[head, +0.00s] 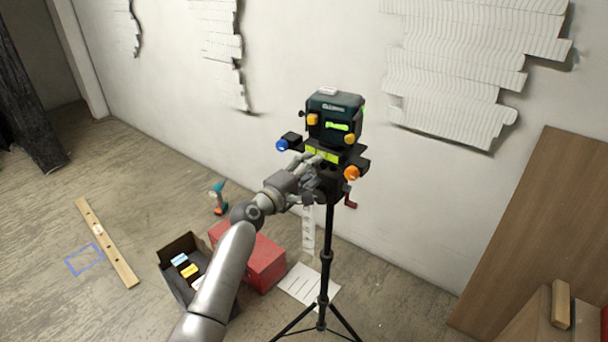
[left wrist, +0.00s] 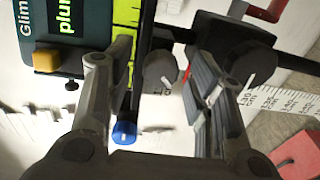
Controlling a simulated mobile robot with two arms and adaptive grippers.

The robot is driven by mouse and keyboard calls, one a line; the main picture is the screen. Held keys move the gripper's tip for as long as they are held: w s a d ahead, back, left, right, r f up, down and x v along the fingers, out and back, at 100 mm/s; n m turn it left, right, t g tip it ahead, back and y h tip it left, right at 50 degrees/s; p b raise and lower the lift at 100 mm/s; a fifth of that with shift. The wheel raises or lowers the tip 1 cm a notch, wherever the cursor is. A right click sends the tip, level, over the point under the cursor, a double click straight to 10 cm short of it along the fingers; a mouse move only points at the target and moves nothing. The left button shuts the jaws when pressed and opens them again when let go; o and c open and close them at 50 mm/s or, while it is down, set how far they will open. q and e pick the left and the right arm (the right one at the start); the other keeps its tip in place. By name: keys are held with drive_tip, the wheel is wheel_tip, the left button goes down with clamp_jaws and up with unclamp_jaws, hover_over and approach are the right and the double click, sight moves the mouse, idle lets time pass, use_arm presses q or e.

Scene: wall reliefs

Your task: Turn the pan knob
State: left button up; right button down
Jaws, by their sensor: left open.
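A dark green and black levelling device (head: 335,115) stands on a black tripod by the wall. My left gripper (head: 312,168) is at the front of its mount, below the body. In the left wrist view, a dark round knob (left wrist: 161,70) with a white mark lies between the open fingers of the gripper (left wrist: 165,62). A second dark knob (left wrist: 258,66) with a white mark is to its right, beyond the right finger. I cannot tell from any label which is the pan knob, or whether a finger touches either. My right gripper is out of view.
A blue knob (head: 282,145) and an orange knob (head: 351,173) stick out at the sides of the mount. Below are the tripod (head: 326,257), a red box (head: 262,262), an open dark box (head: 178,247) and a drill (head: 219,198). Floor at the left is mostly free.

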use_arm(q)
drive_tip(key=v, duration=1.2)
drive_tip(key=shift+f, duration=0.15)
